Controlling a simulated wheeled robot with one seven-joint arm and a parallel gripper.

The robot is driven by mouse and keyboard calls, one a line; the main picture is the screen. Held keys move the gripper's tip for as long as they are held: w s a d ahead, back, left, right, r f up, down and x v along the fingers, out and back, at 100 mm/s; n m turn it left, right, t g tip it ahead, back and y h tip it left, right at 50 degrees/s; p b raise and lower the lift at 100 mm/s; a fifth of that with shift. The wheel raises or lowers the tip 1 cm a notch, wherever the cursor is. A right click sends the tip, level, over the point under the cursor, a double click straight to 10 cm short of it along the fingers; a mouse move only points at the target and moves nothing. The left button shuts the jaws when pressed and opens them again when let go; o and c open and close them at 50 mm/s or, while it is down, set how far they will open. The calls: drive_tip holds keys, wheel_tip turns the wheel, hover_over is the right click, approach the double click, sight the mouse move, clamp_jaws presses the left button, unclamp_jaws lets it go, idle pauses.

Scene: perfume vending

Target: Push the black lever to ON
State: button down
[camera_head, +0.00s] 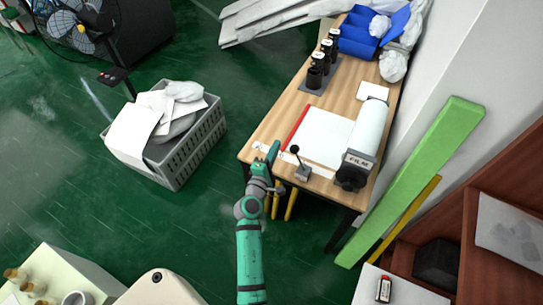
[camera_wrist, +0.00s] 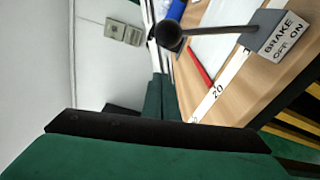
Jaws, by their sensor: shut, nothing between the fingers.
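The black lever (camera_head: 295,150) has a round knob on a thin shaft and rises from a small grey base (camera_head: 303,172) near the table's front edge. In the wrist view its knob (camera_wrist: 166,37) is at top centre and the shaft runs right to the base (camera_wrist: 268,32). A label (camera_wrist: 281,40) on the base reads BRAKE, OFF and ON. My gripper (camera_head: 272,153) is shut and empty at the table's near edge, just left of the lever. It looks apart from the knob. Its green and black finger fills the bottom of the wrist view.
A wooden table (camera_head: 262,135) carries a white sheet, a red strip (camera_head: 295,127) and a white roll on a FILM unit (camera_head: 357,160) right of the lever. Dark bottles (camera_head: 314,77) and a blue bin stand farther back. A grey crate (camera_head: 185,150) stands on the floor left.

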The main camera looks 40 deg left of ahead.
drive_tip(key=shift+w+d+r, duration=0.15)
drive_tip(key=shift+d+r, duration=0.05)
drive_tip(key=shift+d, duration=0.75)
drive_tip(key=shift+w+d+r, duration=0.1)
drive_tip(key=shift+d+r, duration=0.1)
drive_tip(key=shift+d, duration=0.75)
